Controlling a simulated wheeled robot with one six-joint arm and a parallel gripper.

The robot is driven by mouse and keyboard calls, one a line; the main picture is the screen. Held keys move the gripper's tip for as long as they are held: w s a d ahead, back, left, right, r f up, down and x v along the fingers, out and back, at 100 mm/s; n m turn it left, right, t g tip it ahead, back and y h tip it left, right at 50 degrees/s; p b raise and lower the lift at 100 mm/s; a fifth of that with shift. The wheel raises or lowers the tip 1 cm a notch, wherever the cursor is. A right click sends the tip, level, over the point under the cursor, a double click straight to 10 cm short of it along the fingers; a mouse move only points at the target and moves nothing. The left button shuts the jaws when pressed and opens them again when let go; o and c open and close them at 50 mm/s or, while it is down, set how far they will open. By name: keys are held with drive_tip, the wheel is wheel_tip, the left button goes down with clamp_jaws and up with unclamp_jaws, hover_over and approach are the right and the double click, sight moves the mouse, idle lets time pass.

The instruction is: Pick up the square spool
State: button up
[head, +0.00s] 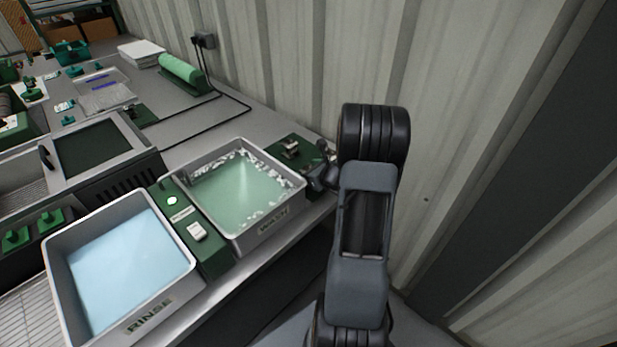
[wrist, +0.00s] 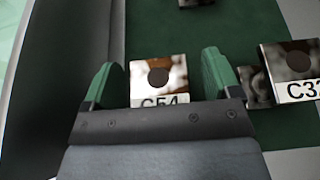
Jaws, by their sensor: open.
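In the wrist view my gripper (wrist: 158,66) has its two green fingers apart. A shiny square metal block (wrist: 142,70) with a dark round spot and a label reading C54 lies between the fingers, with clear space on both sides. My gripper hides its near edge. A similar block (wrist: 273,60), its label starting C3, lies to the right outside the fingers and is cut off by the frame. I cannot tell from the labels which is the square spool. In the head view my gripper (head: 322,178) is by the green pad, its fingers hard to make out.
The blocks lie on a green pad (head: 281,158) beside the wash basin (head: 240,190). A small dark-topped metal piece (wrist: 196,2) is at the wrist view's top. The rinse basin (head: 125,250) is at left. A corrugated wall (head: 285,60) stands close behind.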

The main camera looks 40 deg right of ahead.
drive_tip(key=shift+w, duration=0.1)
drive_tip(key=c, duration=1.1)
